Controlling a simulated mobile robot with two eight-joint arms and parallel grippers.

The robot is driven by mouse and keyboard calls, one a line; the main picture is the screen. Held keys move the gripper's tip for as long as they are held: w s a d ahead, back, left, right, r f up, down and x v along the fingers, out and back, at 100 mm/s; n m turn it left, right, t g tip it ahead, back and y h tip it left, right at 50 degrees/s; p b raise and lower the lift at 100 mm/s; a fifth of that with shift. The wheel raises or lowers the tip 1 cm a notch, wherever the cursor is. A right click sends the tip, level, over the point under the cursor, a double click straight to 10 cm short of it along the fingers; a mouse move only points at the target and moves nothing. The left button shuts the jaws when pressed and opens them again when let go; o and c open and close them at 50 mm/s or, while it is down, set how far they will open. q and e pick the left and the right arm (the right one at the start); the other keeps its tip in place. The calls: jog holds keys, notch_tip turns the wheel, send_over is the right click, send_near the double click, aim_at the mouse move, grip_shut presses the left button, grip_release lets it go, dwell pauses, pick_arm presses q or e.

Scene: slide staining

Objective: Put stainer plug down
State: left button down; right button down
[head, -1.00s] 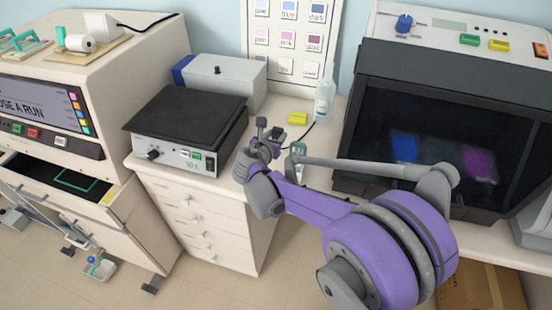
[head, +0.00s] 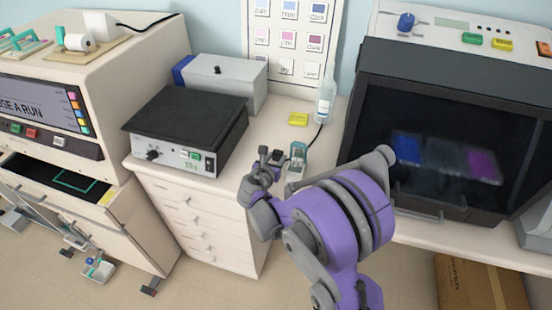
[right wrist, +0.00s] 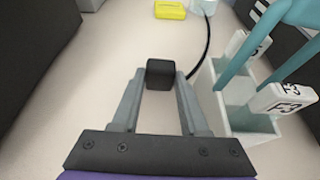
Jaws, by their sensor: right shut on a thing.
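The stainer plug is a small black block (right wrist: 160,74) at the tips of my right gripper (right wrist: 158,84) in the right wrist view. The gripper is shut on it, with one finger on each side. A black cable runs from behind the plug toward the back of the counter. In the head view my right gripper (head: 268,158) is over the front part of the counter, right of the hotplate-like box, and the plug (head: 280,157) shows only as a small dark shape. I cannot tell whether the plug touches the counter. My left gripper is not in view.
A pale rack (right wrist: 240,105) with teal handles and white labelled tabs stands close right of the right gripper. A yellow block (head: 298,119) and clear bottle (head: 325,100) stand behind. The black-topped box (head: 185,120) is left, a dark-fronted machine (head: 375,120) right.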

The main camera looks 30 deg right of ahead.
jog(key=shift+f, duration=0.2)
jog(key=shift+c, duration=2.1)
grip_release()
jog(key=shift+r, duration=0.1)
